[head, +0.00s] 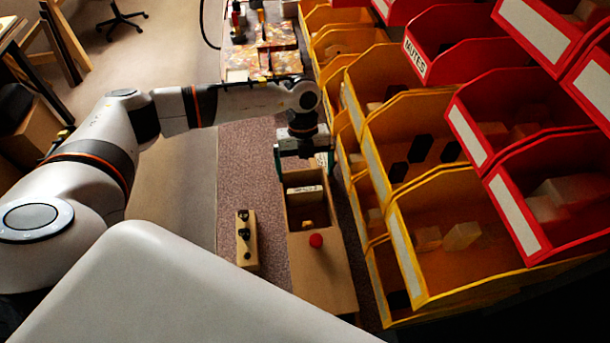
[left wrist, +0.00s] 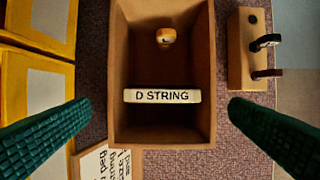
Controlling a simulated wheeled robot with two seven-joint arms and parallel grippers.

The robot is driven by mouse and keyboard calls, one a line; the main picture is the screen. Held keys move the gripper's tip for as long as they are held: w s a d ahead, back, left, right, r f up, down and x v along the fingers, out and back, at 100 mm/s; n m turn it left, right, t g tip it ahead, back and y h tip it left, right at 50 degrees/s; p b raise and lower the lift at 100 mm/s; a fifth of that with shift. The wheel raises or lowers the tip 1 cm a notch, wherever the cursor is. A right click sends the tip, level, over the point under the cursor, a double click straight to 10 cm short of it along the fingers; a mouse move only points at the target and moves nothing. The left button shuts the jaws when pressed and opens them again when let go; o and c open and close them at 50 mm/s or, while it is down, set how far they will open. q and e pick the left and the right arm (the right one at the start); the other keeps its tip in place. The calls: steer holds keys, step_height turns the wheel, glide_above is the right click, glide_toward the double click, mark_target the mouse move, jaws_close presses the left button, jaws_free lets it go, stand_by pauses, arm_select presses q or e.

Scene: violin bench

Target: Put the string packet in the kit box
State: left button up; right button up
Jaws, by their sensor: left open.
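The string packet, a pale bar marked "D STRING" (left wrist: 162,96), lies crosswise inside the open wooden kit box (left wrist: 118,60). In the head view the packet (head: 305,190) shows within the far part of the kit box (head: 288,222). My left gripper (head: 305,172) is open above the far end of the box, pointing down. In the left wrist view its green fingers (left wrist: 161,106) stand wide apart, one on each side of the packet and not touching it. The packet's underside is hidden. My right gripper is not in view.
A small tan piece (left wrist: 166,37) is also in the box. A wooden block with black pegs (head: 246,243) stands at left. Yellow bins (head: 440,235) and red bins (head: 545,185) crowd the right. A printed card (left wrist: 105,162) lies beside the box.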

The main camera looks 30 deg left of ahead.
arm_select(q)
steer(key=b+v, duration=0.2)
steer(key=v, duration=0.8)
steer(key=shift+s, duration=0.25)
